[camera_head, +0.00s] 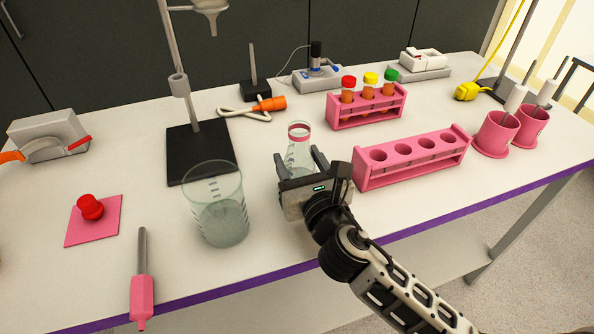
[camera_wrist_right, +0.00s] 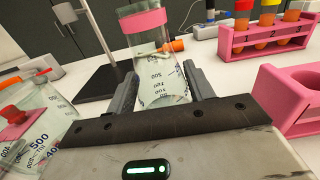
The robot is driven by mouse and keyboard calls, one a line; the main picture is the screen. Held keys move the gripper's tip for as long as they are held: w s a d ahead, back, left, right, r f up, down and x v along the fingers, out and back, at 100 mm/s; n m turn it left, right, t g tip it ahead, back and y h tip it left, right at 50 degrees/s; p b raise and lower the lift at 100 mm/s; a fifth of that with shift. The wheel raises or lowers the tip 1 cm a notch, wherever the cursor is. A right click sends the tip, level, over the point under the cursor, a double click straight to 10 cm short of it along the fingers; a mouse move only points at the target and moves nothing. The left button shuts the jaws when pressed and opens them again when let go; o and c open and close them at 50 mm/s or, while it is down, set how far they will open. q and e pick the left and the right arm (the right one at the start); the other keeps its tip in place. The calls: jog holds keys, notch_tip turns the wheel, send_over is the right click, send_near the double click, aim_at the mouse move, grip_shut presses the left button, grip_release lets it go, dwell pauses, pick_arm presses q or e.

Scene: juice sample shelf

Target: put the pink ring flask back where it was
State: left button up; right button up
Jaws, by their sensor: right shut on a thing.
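The pink ring flask (camera_head: 299,150) is a clear conical flask with a pink band around its neck. It stands upright near the middle of the table, between the fingers of my right gripper (camera_head: 302,170). In the right wrist view the flask (camera_wrist_right: 158,75) sits between the two dark fingers of my right gripper (camera_wrist_right: 157,88), which is shut on it. The gripper body hides the flask's base in the head view, so I cannot tell whether it touches the table. My left gripper is not in view.
A large glass beaker (camera_head: 217,208) stands close to the left of the flask. An empty pink rack (camera_head: 412,158) is close on the right. A pink rack with capped tubes (camera_head: 366,110) is behind. A stand's black base (camera_head: 201,152) is back left. The front edge is near.

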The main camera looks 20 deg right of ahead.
notch_tip(320, 180, down, 2)
jog(key=shift+b, duration=0.55)
jog(key=shift+s+f, duration=0.1)
jog(key=shift+r, duration=0.2)
jog(key=shift+f, duration=0.1)
jog(key=o, duration=1.2)
jog(key=shift+f, duration=0.1)
